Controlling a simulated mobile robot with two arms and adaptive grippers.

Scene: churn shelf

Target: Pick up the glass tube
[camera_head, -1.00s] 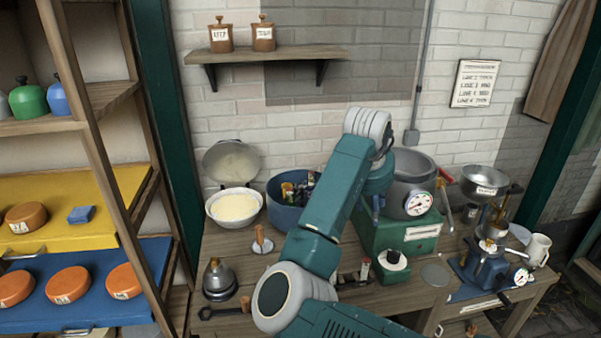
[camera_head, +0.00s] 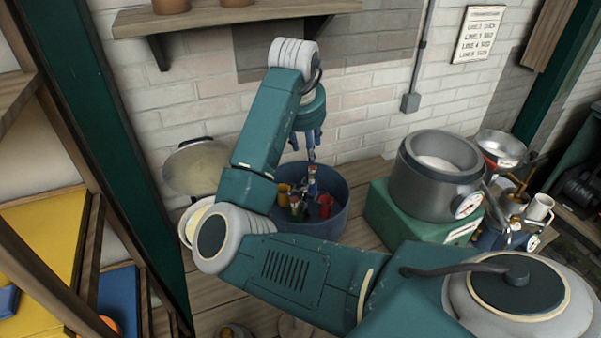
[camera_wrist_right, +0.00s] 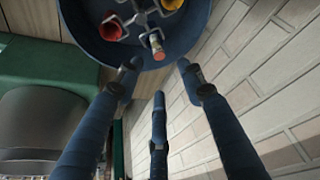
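A blue pot (camera_head: 338,222) on the bench holds several small items, which also show in the right wrist view. Among them are a yellow one (camera_head: 284,196), a red one (camera_head: 326,204) and a slim one with a pale shaft and orange-red tip (camera_wrist_right: 157,44). I cannot tell for certain which is the glass tube. My right gripper (camera_head: 308,152) hangs over the pot, pointing down. In the right wrist view its dark blue fingers (camera_wrist_right: 160,80) are spread and empty, close to the pot's rim. My left gripper is out of view.
A grey pot with a dial (camera_head: 435,180) stands on a green box (camera_head: 385,207) to the right. A pale bowl (camera_head: 190,222) is left of the blue pot. A brick wall is behind, with a wooden shelf (camera_head: 235,18) above.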

